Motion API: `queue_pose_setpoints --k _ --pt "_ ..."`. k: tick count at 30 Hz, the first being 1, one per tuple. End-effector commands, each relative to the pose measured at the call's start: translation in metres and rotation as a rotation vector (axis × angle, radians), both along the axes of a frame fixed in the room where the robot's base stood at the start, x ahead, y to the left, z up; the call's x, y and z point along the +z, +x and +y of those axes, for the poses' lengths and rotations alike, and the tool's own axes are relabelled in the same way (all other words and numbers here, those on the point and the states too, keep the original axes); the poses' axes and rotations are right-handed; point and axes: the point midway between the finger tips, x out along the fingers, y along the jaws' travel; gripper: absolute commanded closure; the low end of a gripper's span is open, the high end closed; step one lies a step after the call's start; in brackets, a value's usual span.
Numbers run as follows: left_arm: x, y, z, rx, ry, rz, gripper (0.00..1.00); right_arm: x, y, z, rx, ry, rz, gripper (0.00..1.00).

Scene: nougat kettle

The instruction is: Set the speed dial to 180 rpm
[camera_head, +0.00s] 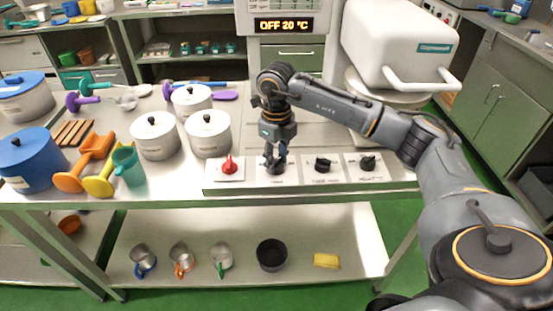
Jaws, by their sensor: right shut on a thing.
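A control panel (300,181) runs along the front edge of the steel table. It carries a red knob (229,166) at the left and black dials to its right. My right gripper (275,160) points down and is shut on the second dial from the left, which it largely hides. That dial's label and pointer cannot be read. Two other black dials, a middle one (323,165) and a right one (368,163), stand free, their labels too small to read surely. A display (284,25) above reads "OFF 20 °C". My left gripper is not in view.
White lidded pots (209,136) stand just left of the panel. A white machine housing (398,45) stands behind my right arm. Metal jugs rest on the lower shelf (345,225).

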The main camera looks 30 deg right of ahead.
Motion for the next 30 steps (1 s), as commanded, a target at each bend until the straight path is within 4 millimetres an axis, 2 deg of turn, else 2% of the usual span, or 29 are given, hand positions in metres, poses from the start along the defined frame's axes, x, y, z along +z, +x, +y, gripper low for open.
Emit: queue_pose_setpoints --k 12,30 --pt "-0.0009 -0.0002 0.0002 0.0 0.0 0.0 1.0 0.0006 0.0002 -0.0003 -0.282 -0.001 -0.001 0.94" --pt "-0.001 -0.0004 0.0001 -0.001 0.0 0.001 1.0 0.0005 0.0003 -0.0001 -0.371 -0.001 -0.001 0.94"
